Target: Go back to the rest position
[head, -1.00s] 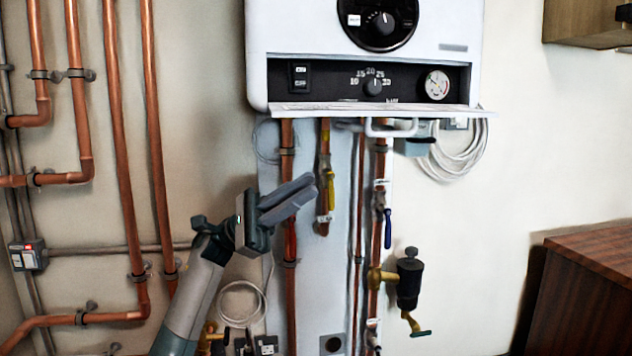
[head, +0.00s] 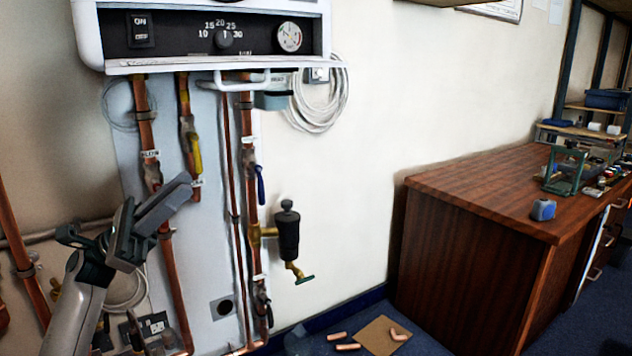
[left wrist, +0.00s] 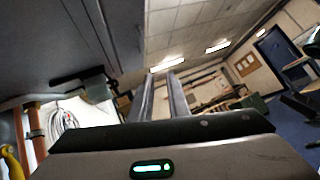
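My left gripper (head: 184,190) reaches up from the lower left of the head view. It is empty, and its two grey fingers point up and right. The fingertips appear just below the yellow valve handle (head: 197,156), in front of the copper pipes; I cannot tell the depth between them. In the left wrist view, the two fingers (left wrist: 162,92) stand apart with a clear gap and nothing between them. My right gripper is in neither view.
The white boiler (head: 205,65) hangs above the pipes. A blue-handled valve (head: 260,184) and a black fitting (head: 287,232) are to the right. A brown workbench (head: 480,200) stands further right. Copper pieces lie by a cardboard sheet (head: 374,338) low down.

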